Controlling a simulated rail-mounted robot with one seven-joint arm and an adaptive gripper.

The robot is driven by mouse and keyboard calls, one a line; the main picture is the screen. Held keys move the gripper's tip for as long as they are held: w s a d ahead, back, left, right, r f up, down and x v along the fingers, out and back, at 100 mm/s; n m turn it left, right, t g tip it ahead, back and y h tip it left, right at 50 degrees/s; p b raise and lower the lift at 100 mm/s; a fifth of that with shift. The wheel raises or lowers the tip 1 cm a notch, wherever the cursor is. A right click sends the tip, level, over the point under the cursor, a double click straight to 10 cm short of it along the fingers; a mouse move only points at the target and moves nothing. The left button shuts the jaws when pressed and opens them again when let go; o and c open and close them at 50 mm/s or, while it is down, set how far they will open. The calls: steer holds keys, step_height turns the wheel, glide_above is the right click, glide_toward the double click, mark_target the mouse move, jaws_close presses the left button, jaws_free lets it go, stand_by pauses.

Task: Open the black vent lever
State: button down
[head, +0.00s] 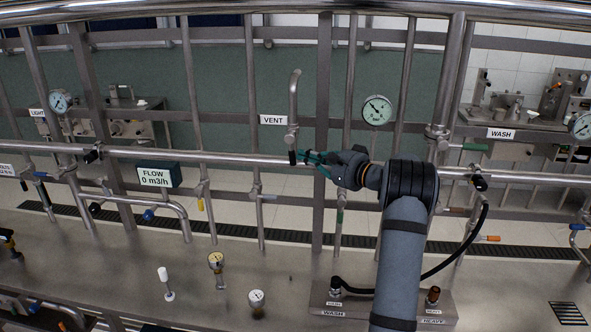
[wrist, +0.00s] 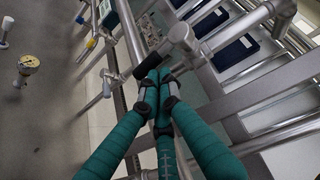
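The black vent lever (head: 292,157) hangs below the valve at the foot of the vent pipe (head: 293,100), beside the VENT sign (head: 273,120). In the wrist view the black lever (wrist: 148,65) slants down to the left from the metal valve body (wrist: 182,38). My gripper (head: 301,156) reaches in from the right, its green fingers pointing left at the lever. In the wrist view the fingertips of my gripper (wrist: 158,78) are drawn together right by the lever's lower end. I cannot tell whether they touch it; nothing shows held between them.
A horizontal steel rail (head: 230,159) runs just behind and below the lever. Upright pipes stand on both sides. A pressure gauge (head: 376,110) is to the right, above my arm. A FLOW display (head: 155,176) is lower left.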

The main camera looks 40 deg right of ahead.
steer(key=b, duration=0.2)
steer(key=a+t+b, duration=0.1)
steer(key=b, duration=0.1)
steer(key=shift+w+f+m+y, duration=0.25)
steer(key=shift+m+y, duration=0.05)
steer(key=shift+d, duration=0.1)
steer(key=d+b+v, duration=0.2)
steer(key=b+v, duration=0.4)
steer(key=v, duration=0.7)
steer(key=shift+w+d+b, duration=0.25)
steer(key=shift+d+b, duration=0.05)
steer(key=shift+b, duration=0.05)
steer(key=shift+r, duration=0.1)
